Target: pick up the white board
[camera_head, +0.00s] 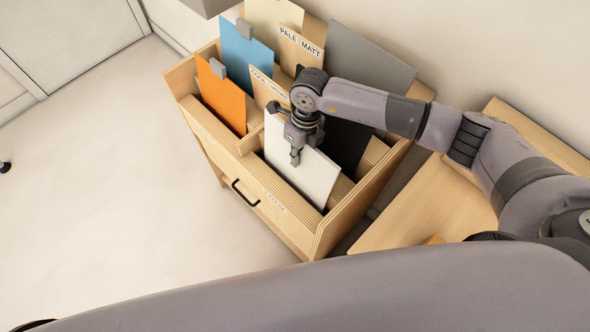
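The white board (312,176) stands tilted in the front right compartment of a wooden box (322,226). Its lower edge is hidden behind the box's front wall. My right gripper (296,158) points down in front of the board's upper left part and covers some of it. The fingertips look close together, but I cannot tell whether they grip the board's edge or only overlap it in the picture. My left gripper is not in view.
The box also holds an orange board (222,97), a blue board (243,55), a grey board (362,57), a black board (346,142) and labelled wooden dividers (300,47). A wooden surface (430,205) lies right of the box.

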